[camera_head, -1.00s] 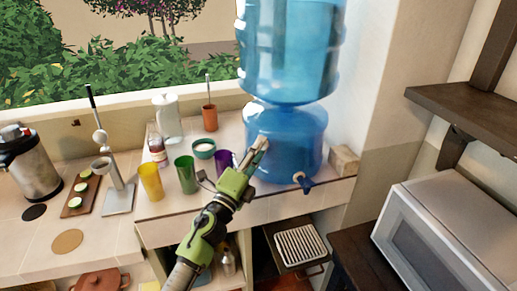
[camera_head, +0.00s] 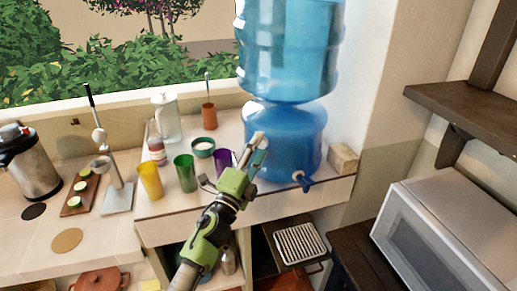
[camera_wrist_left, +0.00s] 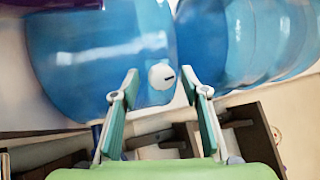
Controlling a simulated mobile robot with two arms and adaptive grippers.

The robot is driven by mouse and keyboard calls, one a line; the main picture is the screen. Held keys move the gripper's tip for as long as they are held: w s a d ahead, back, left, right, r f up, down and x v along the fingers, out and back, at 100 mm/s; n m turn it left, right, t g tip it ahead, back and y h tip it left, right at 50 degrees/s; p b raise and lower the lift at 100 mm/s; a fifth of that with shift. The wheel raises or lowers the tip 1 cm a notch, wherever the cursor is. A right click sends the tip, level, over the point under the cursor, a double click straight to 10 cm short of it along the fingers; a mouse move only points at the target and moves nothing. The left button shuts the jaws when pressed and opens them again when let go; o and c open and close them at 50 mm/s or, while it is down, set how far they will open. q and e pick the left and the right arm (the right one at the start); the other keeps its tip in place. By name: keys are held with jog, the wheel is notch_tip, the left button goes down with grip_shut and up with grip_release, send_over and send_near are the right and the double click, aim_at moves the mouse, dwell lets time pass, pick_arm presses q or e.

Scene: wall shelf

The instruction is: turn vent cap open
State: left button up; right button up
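The blue water dispenser (camera_head: 291,150) stands on the tiled counter, with a large bottle (camera_head: 290,50) on top and a dark blue tap (camera_head: 303,181) low on its front. The vent cap (camera_wrist_left: 161,76) is a small white round knob with a dark mark, on the blue body in the left wrist view. My left gripper (camera_head: 257,150) is in front of the dispenser's left side. In the left wrist view its fingers (camera_wrist_left: 161,90) are open, one on each side of the cap, with gaps showing. The head view does not show the cap clearly. My right gripper is not in view.
A purple cup (camera_head: 223,160), green cup (camera_head: 186,172) and yellow cup (camera_head: 150,182) stand left of my left gripper. A teal bowl (camera_head: 203,147) is behind them. A stone-like block (camera_head: 343,158) sits right of the dispenser. A microwave (camera_head: 450,235) is at lower right.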

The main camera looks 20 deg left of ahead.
pick_arm(q)
jog(key=shift+s, duration=0.1)
jog(key=v, duration=1.2)
dwell(0.4)
notch_tip(320, 180, down, 33)
jog(key=s+n+g+y+b, duration=0.2)
jog(key=s+n+g+b, duration=0.1)
jog(key=n+g, duration=0.35)
jog(key=s+f+n+g+b, duration=0.1)
jog(key=s+f+n+g, duration=0.15)
jog(key=s+f, duration=0.65)
jog(key=s+f+n+g+b, duration=0.1)
jog(key=s+f+n+g, duration=0.2)
jog(key=f, duration=1)
jog(key=s+f+n+g, duration=0.1)
jog(key=s+f+g, duration=0.1)
jog(key=s+f, duration=0.4)
jog(key=s+a+f+n+g+b, duration=0.1)
jog(key=s+f, duration=0.5)
jog(key=s, duration=1)
jog(key=s+a+f+n+g+y+b, duration=0.1)
jog(key=s+f+g, duration=0.4)
jog(key=s, duration=0.6)
jog(key=shift+f+n, duration=0.5)
jog(key=shift+n, duration=0.4)
